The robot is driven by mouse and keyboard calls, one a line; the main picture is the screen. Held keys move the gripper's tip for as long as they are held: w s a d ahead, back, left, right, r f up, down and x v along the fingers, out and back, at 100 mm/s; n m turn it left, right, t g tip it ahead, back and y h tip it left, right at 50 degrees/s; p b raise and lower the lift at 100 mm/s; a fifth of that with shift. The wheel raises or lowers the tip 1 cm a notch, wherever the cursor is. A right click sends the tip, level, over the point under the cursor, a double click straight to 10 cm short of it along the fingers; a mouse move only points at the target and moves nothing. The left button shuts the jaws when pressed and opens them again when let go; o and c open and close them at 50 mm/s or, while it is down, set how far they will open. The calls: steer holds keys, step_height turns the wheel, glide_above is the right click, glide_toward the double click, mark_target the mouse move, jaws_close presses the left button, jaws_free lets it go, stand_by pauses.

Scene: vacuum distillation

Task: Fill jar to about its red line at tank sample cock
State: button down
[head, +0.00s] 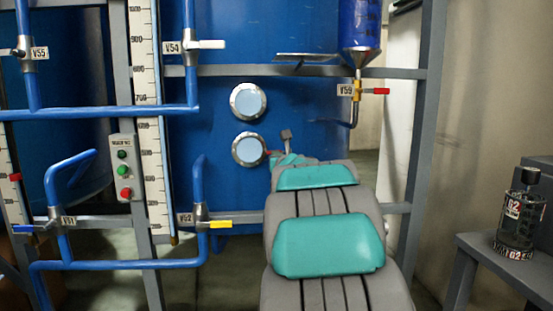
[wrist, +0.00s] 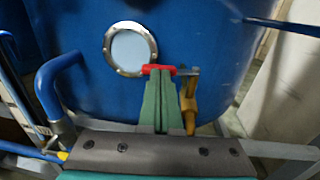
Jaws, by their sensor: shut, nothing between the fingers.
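In the wrist view, a cock with a brass body (wrist: 190,105) and a red handle (wrist: 159,69) stands in front of the blue tank (wrist: 205,45). My gripper (wrist: 160,80) has its green fingers together with nothing between them. Their tips are right at the red handle; I cannot tell if they touch it. In the head view, my gripper (head: 286,158) reaches the tank's front, and my arm hides most of the cock. A clear jar (head: 520,215) with a dark top and labels stands upright on a side table at the right, away from my gripper. I cannot make out a red line on it.
Round windows (head: 248,101) sit on the tank. A grey frame (head: 300,71) carries blue pipes (head: 100,113), a yellow-handled valve (head: 215,224) and a red-handled valve (head: 374,91) under a funnel. The grey side table (head: 480,255) stands at the right.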

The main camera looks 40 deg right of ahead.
steer(key=shift+w+a+r+m+g+h+b, duration=0.15)
steer(key=shift+w+m+g+h+b, duration=0.7)
steer(key=shift+b, duration=0.75)
steer(key=shift+s+t, duration=0.2)
steer(key=shift+t, duration=0.05)
